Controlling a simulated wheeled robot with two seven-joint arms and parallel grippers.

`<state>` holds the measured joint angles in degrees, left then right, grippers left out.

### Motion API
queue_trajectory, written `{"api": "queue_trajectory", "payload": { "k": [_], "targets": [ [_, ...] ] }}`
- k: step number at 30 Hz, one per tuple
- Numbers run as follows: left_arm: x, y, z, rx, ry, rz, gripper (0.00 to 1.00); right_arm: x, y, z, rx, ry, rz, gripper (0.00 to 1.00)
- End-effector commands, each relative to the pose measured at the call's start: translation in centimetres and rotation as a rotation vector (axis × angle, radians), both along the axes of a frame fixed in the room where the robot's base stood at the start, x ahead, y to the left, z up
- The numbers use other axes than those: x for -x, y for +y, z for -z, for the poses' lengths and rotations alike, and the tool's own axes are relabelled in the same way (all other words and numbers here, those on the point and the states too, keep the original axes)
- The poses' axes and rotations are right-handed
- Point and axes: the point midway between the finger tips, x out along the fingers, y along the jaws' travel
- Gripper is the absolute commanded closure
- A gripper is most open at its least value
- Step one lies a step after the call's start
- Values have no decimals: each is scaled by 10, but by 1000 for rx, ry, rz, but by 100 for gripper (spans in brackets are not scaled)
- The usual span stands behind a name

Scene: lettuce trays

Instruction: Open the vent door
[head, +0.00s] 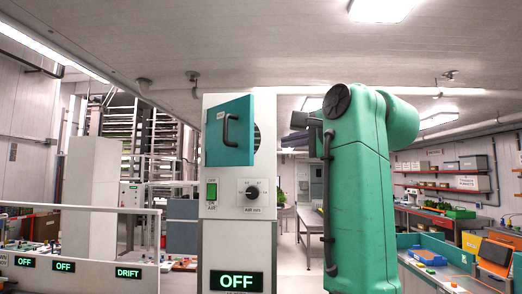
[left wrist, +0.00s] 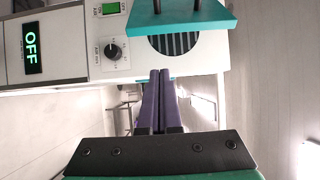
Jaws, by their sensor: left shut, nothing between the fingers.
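The teal vent door (head: 215,140) is on the upper front of a white cabinet, with a dark handle (head: 228,130). It stands partly open, its right edge swung out from the cabinet. The dark slatted vent (head: 257,138) shows past that edge. In the left wrist view, the door (left wrist: 215,15) is at the top and the slatted vent (left wrist: 178,43) is below it. My left gripper (head: 290,141) is right of the cabinet, apart from the handle. Its purple fingers (left wrist: 160,73) are shut and empty. My right gripper is not in view.
The cabinet (head: 225,225) has a green switch (head: 212,191), a black knob (head: 252,192) and an OFF display (head: 236,281). A white panel with displays (head: 80,245) stands at left. Workbenches and shelves (head: 445,183) line the right. Space right of the door looks clear up to my gripper.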

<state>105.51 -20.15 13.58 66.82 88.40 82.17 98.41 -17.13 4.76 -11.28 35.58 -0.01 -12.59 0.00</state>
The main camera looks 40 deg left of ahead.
Motion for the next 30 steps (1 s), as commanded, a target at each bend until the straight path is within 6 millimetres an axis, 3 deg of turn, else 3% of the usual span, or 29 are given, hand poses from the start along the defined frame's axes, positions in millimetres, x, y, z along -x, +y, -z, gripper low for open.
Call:
{"api": "queue_trajectory", "payload": {
  "k": [5, 16, 22, 30],
  "targets": [
    [-7, 20, -2, 11, -6, 1, 100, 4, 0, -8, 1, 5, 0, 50],
    [-38, 95, -6, 7, -3, -3, 100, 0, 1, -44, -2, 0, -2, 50],
    [-5, 94, -1, 6, -6, 0, 100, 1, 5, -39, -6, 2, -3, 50],
    [3, 94, 0, 4, -3, 0, 100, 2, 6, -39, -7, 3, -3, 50]
  ]
}}
